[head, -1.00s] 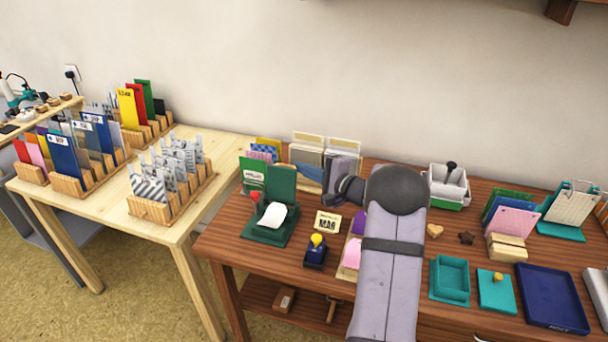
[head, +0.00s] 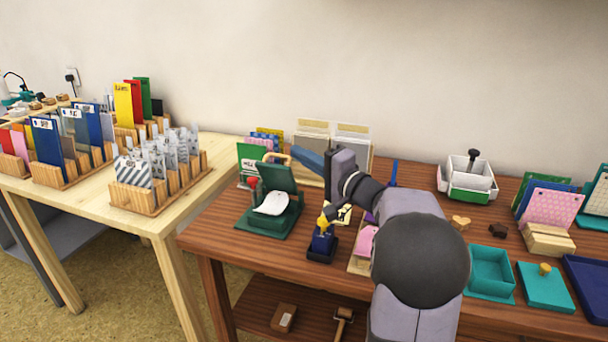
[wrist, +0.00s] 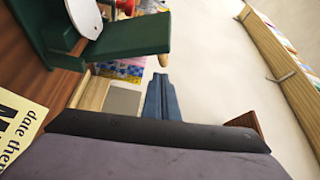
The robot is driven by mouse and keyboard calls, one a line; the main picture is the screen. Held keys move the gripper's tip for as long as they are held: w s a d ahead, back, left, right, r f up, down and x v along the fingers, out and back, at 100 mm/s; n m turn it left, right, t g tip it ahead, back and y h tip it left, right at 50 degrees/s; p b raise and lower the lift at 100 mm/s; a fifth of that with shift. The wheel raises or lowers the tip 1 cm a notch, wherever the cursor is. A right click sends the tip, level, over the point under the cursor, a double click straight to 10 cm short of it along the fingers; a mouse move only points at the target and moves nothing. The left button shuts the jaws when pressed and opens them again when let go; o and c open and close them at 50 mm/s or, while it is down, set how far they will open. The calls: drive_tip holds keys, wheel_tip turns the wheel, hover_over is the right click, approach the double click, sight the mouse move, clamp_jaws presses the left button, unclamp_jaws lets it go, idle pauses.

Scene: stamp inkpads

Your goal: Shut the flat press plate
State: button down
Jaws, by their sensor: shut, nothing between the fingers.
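The dark green flat press (head: 262,222) stands near the left end of the brown table, with a white pad on its base. Its green press plate (head: 280,178) stands raised at the back, so the press is open. In the wrist view the press shows at the upper left as green parts (wrist: 132,38) with the white pad beside them. My gripper (head: 298,152) has its blue fingers shut and empty. In the head view they point left, just right of the raised plate's top. In the wrist view the fingers (wrist: 162,80) look apart from the press.
A blue stamp with a yellow knob (head: 321,238) stands right of the press, below my wrist. Card racks (head: 312,150) stand behind. A cream lettered card (wrist: 18,122) lies near. A white box (head: 467,182) and teal trays (head: 490,270) are farther right.

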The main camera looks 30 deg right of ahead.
drive_tip(key=s+a+f+b, duration=0.1)
drive_tip(key=b, duration=0.3)
drive_tip(key=shift+b, duration=0.35)
drive_tip(key=s+a+n+b, duration=0.1)
drive_tip(key=b, duration=0.3)
drive_tip(key=a+n+t+y+b, duration=0.1)
drive_tip(key=n+b, duration=0.1)
drive_tip(key=b, duration=0.3)
drive_tip(key=shift+s, duration=0.4)
drive_tip(key=shift+s+r+b, duration=0.1)
drive_tip(key=shift+r+b, duration=0.1)
drive_tip(key=shift+b, duration=0.3)
drive_tip(key=shift+r, duration=0.1)
drive_tip(key=r, duration=0.1)
drive_tip(key=p, duration=0.2)
approach(290, 162)
drive_tip(key=w+d+r, duration=0.2)
drive_tip(key=d, duration=0.1)
drive_tip(key=shift+s+d+f, duration=0.5)
drive_tip(key=shift+s+f, duration=0.1)
